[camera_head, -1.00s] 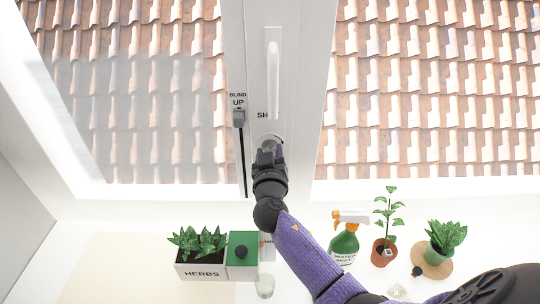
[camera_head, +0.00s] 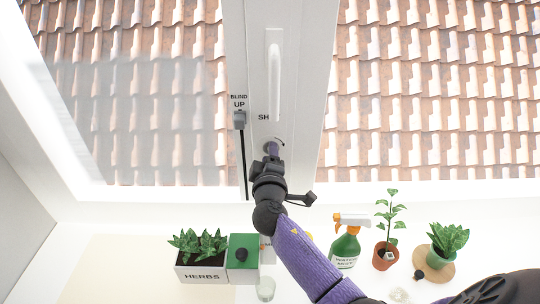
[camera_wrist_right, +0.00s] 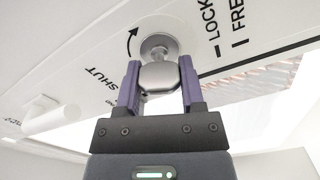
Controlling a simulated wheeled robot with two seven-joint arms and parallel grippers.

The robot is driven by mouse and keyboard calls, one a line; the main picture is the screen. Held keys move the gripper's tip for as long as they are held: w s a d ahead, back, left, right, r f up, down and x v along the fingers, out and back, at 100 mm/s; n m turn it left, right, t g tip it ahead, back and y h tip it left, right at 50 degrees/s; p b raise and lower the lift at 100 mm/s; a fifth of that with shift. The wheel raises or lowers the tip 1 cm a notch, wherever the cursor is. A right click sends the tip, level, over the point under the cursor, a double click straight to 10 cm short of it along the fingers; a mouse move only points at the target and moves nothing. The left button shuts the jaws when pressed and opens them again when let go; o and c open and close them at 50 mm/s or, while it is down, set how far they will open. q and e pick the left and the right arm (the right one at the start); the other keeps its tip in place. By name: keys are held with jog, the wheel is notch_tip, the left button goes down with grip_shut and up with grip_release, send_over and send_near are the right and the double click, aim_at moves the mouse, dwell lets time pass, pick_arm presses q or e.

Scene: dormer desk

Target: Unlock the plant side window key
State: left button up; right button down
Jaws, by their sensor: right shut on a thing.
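The window key (camera_wrist_right: 158,77) has a rounded silver-grey bow and stands in a round metal lock (camera_wrist_right: 157,46) on the white window frame. My right gripper (camera_wrist_right: 160,70) is shut on the bow, one purple finger on each side. In the head view the right gripper (camera_head: 272,150) reaches up to the lock and hides most of the key. A curved arrow and the words LOCK, FREE and SHUT are printed around the lock in the wrist view. My left gripper is not in view.
A white window handle (camera_head: 274,80) is above the lock, and a blind slider (camera_head: 239,119) is to its left. Below are a herb planter (camera_head: 202,262), a green box (camera_head: 243,249), a spray bottle (camera_head: 345,248) and two potted plants (camera_head: 385,255) (camera_head: 440,255).

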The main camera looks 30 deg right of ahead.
jog(key=n, duration=0.3)
jog(key=shift+n+p, duration=0.35)
jog(key=shift+n, duration=0.15)
jog(key=shift+f, duration=0.1)
jog(key=shift+c, duration=1)
grip_release()
jog(key=v, duration=1)
